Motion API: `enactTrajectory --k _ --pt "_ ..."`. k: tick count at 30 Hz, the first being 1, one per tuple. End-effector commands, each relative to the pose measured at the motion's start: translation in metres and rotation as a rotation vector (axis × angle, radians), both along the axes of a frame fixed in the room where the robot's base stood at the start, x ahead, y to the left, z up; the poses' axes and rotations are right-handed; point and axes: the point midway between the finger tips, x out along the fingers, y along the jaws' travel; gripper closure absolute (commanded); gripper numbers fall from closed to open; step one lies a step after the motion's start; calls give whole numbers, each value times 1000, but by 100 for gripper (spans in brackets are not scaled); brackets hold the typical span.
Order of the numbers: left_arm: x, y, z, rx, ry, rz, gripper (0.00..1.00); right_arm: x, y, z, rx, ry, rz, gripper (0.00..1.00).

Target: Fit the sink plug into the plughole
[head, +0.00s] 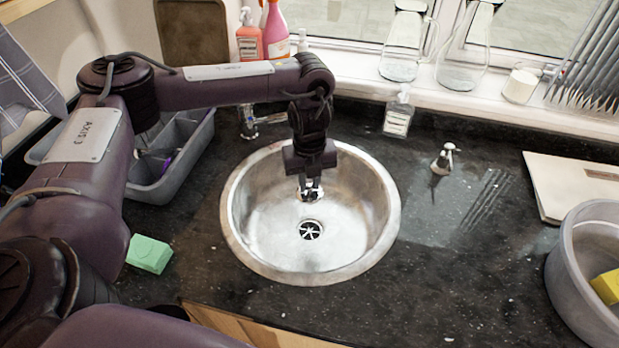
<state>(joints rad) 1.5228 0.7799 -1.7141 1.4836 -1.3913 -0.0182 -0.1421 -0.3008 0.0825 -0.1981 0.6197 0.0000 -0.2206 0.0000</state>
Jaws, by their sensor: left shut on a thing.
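The round steel sink (382,240) is set in the black granite worktop. Its plughole (311,230) shows as a dark grated circle in the bowl's floor. My left gripper (311,188) points down inside the bowl, above and slightly behind the plughole in the picture. It is shut on a small dark thing at its fingertips (310,195), which seems to be the sink plug; its shape is mostly hidden. The plughole looks uncovered. My right gripper is not in view.
A green sponge (149,253) lies left of the sink, near a grey caddy (170,180). A grey tub (568,275) holds a yellow sponge (607,286). Bottles (275,30) and glass jugs (403,45) line the back.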

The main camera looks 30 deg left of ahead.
Motion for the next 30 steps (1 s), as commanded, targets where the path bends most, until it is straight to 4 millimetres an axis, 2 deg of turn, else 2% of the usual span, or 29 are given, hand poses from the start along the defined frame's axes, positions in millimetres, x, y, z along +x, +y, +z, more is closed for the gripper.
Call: enactTrajectory --k 1,9,23,24,29,30 --pt "0 0 -11 0 0 0 100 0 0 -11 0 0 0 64" --pt "0 0 -33 1 -1 0 100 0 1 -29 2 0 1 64" --pt "0 0 -37 1 -1 1 100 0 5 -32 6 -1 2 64" --pt "0 0 -37 1 -1 1 77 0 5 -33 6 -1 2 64" --pt "0 0 -37 1 -1 1 56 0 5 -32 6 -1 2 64" --pt "0 0 -37 1 -1 1 55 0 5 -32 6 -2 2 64"
